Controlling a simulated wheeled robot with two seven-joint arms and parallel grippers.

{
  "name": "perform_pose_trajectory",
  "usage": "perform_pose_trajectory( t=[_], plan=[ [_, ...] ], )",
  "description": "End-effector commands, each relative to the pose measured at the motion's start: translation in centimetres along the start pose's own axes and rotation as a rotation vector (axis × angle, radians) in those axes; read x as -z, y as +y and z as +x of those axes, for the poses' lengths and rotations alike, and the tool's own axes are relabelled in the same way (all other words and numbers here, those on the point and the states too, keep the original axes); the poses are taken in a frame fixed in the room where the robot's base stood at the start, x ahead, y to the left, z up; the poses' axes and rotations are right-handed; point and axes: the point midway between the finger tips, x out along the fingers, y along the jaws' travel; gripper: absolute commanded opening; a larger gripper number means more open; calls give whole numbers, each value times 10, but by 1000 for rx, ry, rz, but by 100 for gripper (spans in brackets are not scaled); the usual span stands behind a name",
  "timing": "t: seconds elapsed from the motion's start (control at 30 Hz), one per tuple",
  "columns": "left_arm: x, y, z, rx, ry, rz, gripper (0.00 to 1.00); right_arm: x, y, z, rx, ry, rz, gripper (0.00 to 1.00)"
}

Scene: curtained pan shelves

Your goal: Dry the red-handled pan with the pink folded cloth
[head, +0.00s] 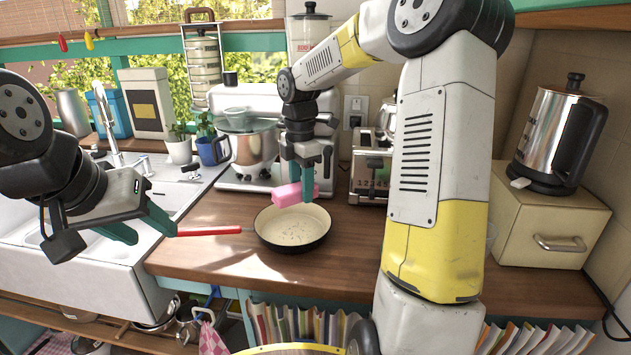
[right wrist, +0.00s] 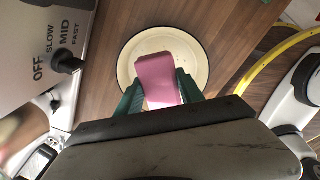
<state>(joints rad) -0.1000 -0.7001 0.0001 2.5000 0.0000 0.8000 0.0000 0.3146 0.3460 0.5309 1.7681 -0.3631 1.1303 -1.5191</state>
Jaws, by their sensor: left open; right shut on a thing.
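The red-handled pan (head: 292,228) sits on the wooden counter, with a pale inside and dark rim. Its red handle (head: 210,230) points left toward the sink. Small specks show on the pan's inside. My right gripper (head: 306,190) is shut on the pink folded cloth (head: 287,195) and holds it above the pan's far edge. In the right wrist view the cloth (right wrist: 157,79) lies between the green fingers, in front of the pan (right wrist: 128,62). Whether the cloth touches the pan is unclear. My left gripper (head: 146,228) is open and empty, left of the handle's end.
A white sink (head: 90,250) is at the left. A stand mixer (head: 252,150) and a toaster (head: 370,170) stand behind the pan. A kettle (head: 555,135) stands on a beige box (head: 545,215) at the right. The counter in front of the pan is clear.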

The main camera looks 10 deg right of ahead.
Motion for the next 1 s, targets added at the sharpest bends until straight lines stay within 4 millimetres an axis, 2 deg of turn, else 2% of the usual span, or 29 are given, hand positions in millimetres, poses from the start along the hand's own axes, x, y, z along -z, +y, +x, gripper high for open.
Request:
perform_pose_trajectory(
  t=[0.07, 0.2, 0.7, 1.0],
  plan=[
    [0, 0, 0, 0, 0, 0, 48, 9, 2, 0, 0, -1, -20, 0],
    [0, 0, 0, 0, 0, 0, 48, 14, 2, 4, 2, -2, -32, 0],
    [0, 0, 0, 0, 0, 0, 48, 13, 2, 44, 1, -2, -31, 0],
    [0, 0, 0, 0, 0, 0, 48, 13, 2, 48, 1, -2, -30, 0]
  ],
)
